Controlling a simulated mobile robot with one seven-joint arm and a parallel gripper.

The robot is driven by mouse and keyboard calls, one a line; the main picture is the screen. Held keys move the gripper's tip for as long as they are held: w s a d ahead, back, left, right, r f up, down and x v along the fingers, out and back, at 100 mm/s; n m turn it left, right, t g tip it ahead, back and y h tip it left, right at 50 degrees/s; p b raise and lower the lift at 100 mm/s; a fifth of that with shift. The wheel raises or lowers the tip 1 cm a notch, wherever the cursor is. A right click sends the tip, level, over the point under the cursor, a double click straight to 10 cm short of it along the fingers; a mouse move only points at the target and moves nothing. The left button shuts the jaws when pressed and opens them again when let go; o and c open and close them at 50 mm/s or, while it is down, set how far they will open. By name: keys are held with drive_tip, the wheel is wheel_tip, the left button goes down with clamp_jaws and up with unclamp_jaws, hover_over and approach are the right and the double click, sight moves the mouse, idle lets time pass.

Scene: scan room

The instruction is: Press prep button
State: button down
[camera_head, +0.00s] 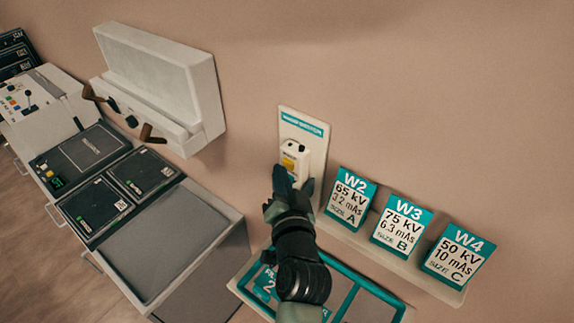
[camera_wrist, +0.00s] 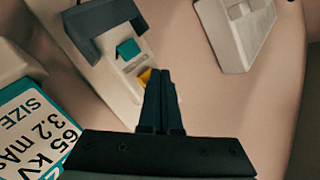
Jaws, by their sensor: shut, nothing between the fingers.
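A white hand switch (camera_head: 299,149) sits on a wall plate (camera_head: 316,133) with a teal header strip. In the wrist view the switch (camera_wrist: 132,67) has a teal button (camera_wrist: 128,49) and a yellow button (camera_wrist: 145,76). The yellow button also shows in the head view (camera_head: 289,162). I cannot read which one is marked prep. My gripper (camera_head: 284,176) is shut and empty in front of the switch's lower part. In the wrist view its fingertips (camera_wrist: 160,72) overlap the edge of the yellow button; I cannot tell if they touch it.
Cards W2 (camera_head: 350,198), W3 (camera_head: 402,226) and W4 (camera_head: 458,255) stand on a ledge right of the switch. A teal-edged tray (camera_head: 349,271) lies below. A white wall unit (camera_head: 172,80) with brown handles and a counter (camera_head: 175,247) with dark panels are at left.

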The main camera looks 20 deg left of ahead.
drive_tip(key=shift+w+d+b, duration=0.2)
drive_tip(key=shift+w+b, duration=0.1)
drive_tip(key=shift+w, duration=0.25)
idle(0.7)
drive_tip(key=shift+s, duration=0.15)
drive_tip(key=shift+s+a+p, duration=0.35)
drive_tip(key=shift+s, duration=0.4)
drive_tip(key=shift+s, duration=0.1)
drive_tip(key=s, duration=0.1)
drive_tip(key=s+a+p, duration=0.1)
drive_tip(key=s, duration=0.2)
drive_tip(key=shift+s+a+p, duration=0.25)
drive_tip(key=shift+a+p, duration=0.1)
drive_tip(key=shift+p, duration=0.05)
idle(0.6)
